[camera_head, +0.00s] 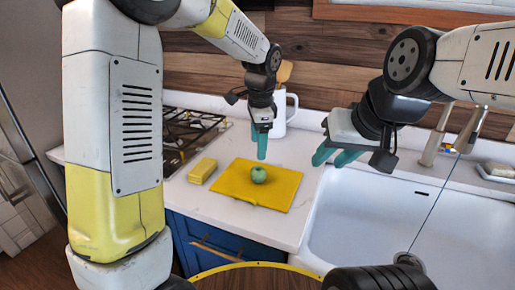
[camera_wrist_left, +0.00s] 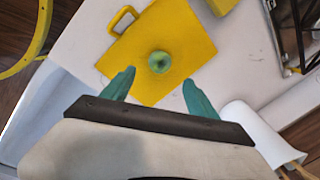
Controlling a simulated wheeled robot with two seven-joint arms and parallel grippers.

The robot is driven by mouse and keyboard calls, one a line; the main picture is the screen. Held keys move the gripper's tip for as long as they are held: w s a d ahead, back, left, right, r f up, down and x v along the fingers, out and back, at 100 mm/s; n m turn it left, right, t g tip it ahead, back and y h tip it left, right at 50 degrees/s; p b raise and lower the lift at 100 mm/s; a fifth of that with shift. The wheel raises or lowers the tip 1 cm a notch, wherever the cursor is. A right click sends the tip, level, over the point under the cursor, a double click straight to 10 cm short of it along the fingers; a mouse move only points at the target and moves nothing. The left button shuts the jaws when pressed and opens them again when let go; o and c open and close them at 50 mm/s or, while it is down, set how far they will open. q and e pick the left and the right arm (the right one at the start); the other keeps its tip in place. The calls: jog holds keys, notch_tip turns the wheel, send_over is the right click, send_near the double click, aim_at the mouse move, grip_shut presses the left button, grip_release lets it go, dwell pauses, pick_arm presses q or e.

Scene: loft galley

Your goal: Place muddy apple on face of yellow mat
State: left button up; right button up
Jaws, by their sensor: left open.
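A green apple with a darker, brownish top (camera_head: 258,174) rests on the yellow mat (camera_head: 285,190), near its middle. In the left wrist view the apple (camera_wrist_left: 159,62) shows on the mat (camera_wrist_left: 190,35) beyond and between my fingertips. The mat lies flat on the white counter and has a handle loop at one end. My left gripper (camera_head: 261,145) points down above the apple, apart from it; its teal fingers are spread and empty in the left wrist view (camera_wrist_left: 158,90). My right gripper (camera_head: 333,155) hangs over the counter beside the sink, with nothing visible in it; its finger gap is hard to judge.
A yellow block (camera_head: 202,170) lies left of the mat, near the gas hob (camera_head: 190,135). A white pitcher with wooden utensils (camera_head: 279,115) stands behind my left gripper. The white sink (camera_head: 365,215) and tap (camera_head: 437,140) are on the right.

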pick_arm(q)
jog(key=s+a+r+n+t+h, duration=0.2)
jog(key=s+a+r+n, duration=0.55)
jog(key=s+a, duration=0.2)
jog(key=s+a+r+n+t, duration=0.1)
jog(key=s+a+n+t, duration=0.1)
jog(key=s+a+n, duration=0.2)
jog(key=s+n, duration=0.3)
jog(key=s, duration=0.5)
jog(key=shift+a+r+t+h, duration=0.2)
jog(key=shift+a+t+h, duration=0.1)
jog(key=shift+a+t, duration=0.1)
jog(key=shift+s+n, duration=0.1)
jog(key=shift+n, duration=0.15)
